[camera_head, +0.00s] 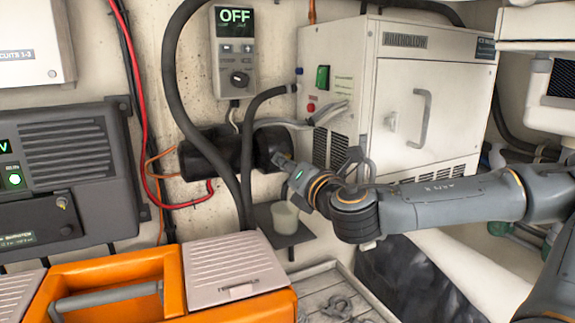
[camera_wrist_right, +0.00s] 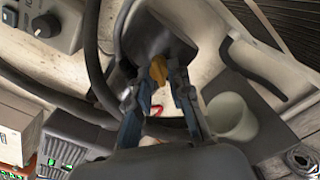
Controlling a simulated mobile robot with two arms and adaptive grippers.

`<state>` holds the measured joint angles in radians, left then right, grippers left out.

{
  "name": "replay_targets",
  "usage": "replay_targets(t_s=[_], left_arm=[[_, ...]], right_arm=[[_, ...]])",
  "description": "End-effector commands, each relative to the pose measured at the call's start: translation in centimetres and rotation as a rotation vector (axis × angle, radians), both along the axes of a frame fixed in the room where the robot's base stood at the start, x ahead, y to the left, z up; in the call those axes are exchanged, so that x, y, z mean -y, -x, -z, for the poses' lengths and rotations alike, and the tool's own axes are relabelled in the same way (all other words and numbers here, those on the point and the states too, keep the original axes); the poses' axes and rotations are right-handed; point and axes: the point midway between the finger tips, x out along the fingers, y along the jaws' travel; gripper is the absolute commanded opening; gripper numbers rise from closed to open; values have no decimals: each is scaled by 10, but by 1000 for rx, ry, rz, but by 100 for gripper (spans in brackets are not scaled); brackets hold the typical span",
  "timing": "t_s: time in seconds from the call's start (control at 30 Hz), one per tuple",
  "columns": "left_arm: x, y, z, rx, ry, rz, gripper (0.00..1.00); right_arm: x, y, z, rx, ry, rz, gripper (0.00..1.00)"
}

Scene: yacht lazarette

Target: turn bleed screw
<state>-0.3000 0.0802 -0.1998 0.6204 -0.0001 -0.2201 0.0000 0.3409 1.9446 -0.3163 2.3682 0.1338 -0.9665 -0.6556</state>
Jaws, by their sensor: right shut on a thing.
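My right gripper (camera_head: 283,161) reaches in from the right to the end of a black cylindrical pump body (camera_head: 215,157) on the wall. In the right wrist view, its two fingers (camera_wrist_right: 159,92) are shut on a small brass-coloured bleed screw (camera_wrist_right: 158,70) on the black housing (camera_wrist_right: 155,35). The fingers hide part of the screw, and its turned angle cannot be told. In the head view the screw is hidden by the gripper. My left gripper is not in view.
A pale cup (camera_head: 284,217) stands on a dark shelf (camera_head: 301,238) just below the gripper. A white cabinet (camera_head: 405,100) stands behind my right arm. Dark hoses (camera_head: 247,150) run close beside the pump. An orange toolbox (camera_head: 120,277) is at the lower left.

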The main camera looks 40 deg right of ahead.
Motion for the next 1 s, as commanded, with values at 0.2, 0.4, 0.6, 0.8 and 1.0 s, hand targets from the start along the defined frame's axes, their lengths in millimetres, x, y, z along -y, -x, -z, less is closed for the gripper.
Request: replay_targets(t_s=[0.2,0.4,0.6,0.8,1.0], left_arm=[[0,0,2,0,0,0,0],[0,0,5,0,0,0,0],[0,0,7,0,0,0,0],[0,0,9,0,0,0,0],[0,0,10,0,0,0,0]], right_arm=[[3,0,-4,-52,202,7,0],[3,0,-4,-104,368,9,0],[3,0,-5,-143,497,8,0],[4,0,-6,-168,581,9,0],[4,0,-7,-181,621,11,0]])
